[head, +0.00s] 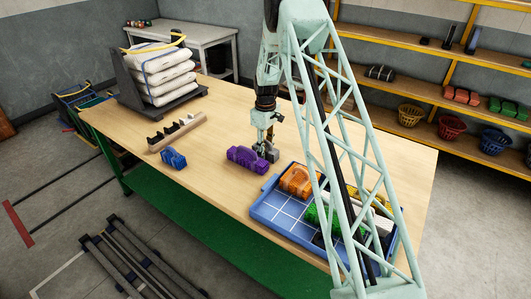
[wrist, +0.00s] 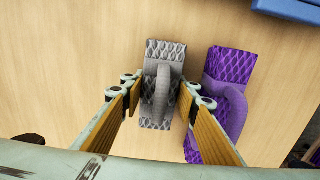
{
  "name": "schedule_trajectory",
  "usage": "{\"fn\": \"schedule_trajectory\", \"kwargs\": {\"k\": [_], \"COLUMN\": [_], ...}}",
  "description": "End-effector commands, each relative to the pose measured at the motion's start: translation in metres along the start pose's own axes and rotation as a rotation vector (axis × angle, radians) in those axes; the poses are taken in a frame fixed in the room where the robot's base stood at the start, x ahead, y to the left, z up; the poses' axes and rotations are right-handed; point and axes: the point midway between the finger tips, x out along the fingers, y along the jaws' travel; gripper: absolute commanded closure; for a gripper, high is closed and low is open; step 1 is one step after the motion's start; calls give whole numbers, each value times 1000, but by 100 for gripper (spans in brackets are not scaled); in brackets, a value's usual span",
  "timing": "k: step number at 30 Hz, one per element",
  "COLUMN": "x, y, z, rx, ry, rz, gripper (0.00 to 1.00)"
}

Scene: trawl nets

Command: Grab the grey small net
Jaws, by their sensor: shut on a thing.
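The grey small net (wrist: 163,76) is a mesh-patterned block with a rounded handle on top. In the wrist view it lies between the two fingers of my gripper (wrist: 157,98), which are shut on it. In the head view my gripper (head: 264,143) points down at the tabletop, with the grey net (head: 271,155) partly hidden by the fingers and the purple net. I cannot tell whether it still touches the table.
A purple net (head: 245,158) lies close beside the grey one. A blue tray (head: 290,225) with orange, green and other nets stands to the right. A small blue net (head: 173,158) and a notched wooden rack (head: 178,132) lie left on the wooden table (head: 215,190).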

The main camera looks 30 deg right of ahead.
Motion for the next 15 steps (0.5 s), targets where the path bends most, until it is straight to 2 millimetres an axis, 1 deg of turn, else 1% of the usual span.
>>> {"fn": "schedule_trajectory", "kwargs": {"k": [8, 11, 15], "x": [-3, -8, -20], "y": [0, 0, 1], "z": [0, 0, -1], "rx": [0, 0, 0], "ry": [0, 1, 2], "rz": [0, 1, 2], "gripper": [84, 84, 84]}}
